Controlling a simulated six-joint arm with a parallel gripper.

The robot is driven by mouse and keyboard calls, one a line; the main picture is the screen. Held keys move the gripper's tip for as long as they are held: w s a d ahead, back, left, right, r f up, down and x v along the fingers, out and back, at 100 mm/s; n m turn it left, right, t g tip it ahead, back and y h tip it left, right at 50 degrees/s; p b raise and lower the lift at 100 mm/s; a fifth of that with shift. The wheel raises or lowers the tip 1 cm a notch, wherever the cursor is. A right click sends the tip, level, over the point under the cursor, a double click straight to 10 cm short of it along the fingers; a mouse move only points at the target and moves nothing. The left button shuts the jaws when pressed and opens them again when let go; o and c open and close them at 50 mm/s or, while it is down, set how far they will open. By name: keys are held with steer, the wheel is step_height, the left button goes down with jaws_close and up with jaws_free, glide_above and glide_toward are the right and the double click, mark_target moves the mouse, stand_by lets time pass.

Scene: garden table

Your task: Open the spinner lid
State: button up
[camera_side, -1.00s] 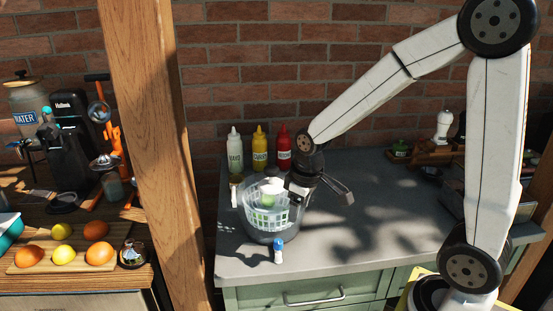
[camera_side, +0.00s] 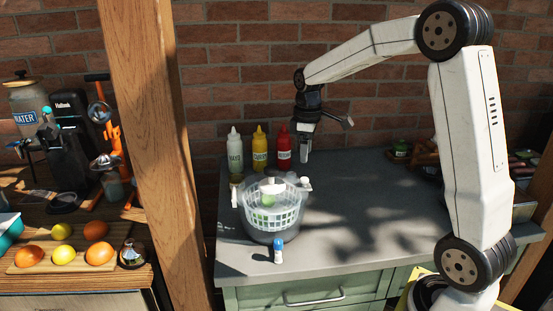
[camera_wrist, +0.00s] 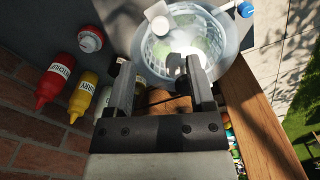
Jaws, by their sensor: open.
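The spinner (camera_side: 266,236) stands on the grey counter, a clear bowl with a white slotted basket and something green inside. I cannot make out the clear lid's edge. My gripper (camera_side: 327,140) is open and empty, above and behind the spinner's right side, apart from it.
Mayo (camera_side: 235,152), mustard (camera_side: 259,150) and ketchup (camera_side: 283,150) bottles stand behind the spinner by the brick wall. A small blue-capped bottle (camera_side: 278,252) stands in front of it. A wooden post (camera_side: 150,130) rises at left.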

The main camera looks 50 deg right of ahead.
mark_target(304, 178)
steer(key=shift+f, duration=3.85)
jaws_close()
